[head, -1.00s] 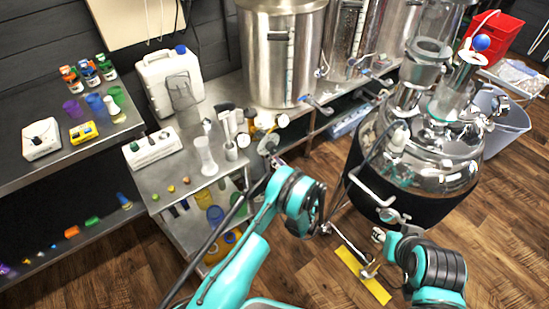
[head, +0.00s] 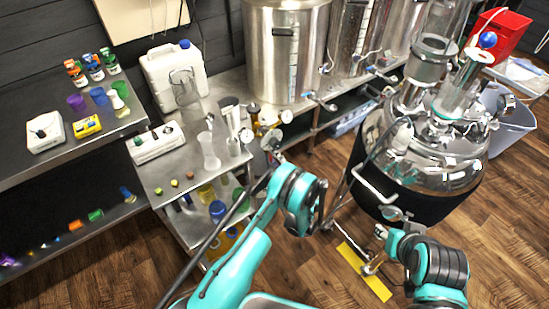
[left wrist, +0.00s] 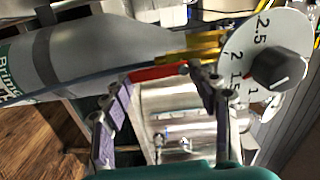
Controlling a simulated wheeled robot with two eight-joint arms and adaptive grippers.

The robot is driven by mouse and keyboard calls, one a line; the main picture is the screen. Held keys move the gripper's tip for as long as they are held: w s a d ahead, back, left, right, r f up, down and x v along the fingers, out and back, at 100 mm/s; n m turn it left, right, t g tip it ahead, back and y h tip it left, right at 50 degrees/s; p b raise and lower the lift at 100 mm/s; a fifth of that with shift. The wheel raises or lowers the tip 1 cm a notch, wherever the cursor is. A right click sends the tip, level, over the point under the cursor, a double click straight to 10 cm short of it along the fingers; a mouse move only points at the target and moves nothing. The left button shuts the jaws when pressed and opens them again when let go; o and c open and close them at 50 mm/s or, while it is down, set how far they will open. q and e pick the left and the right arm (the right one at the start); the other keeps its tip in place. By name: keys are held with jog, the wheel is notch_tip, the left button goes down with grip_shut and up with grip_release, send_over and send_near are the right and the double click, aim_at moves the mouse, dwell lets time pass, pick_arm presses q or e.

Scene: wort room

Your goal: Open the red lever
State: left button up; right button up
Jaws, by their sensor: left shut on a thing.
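The red lever (left wrist: 158,73) shows in the left wrist view, beside a brass valve fitting (left wrist: 205,45) on a grey gas bottle (left wrist: 95,55). My left gripper (left wrist: 155,100) has its two purple-padded fingers on either side of the lever's line, shut on the lever, with the right fingertip over its end. In the head view my left gripper (head: 272,152) is small and partly hidden at the lower shelf unit's right edge; the lever cannot be made out there. My right arm (head: 440,265) is at lower right; its jaws cannot be made out.
A white dial with a black knob (left wrist: 278,68) sits close right of the fingers. A steel table (head: 185,165) with glassware stands left of my left arm. Steel pots (head: 287,50) stand behind, and a large glass-topped vessel (head: 430,150) stands right.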

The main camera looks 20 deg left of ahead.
dwell(0.4)
pick_arm(q)
jog(key=o, duration=1.2)
jog(key=shift+c, duration=0.2)
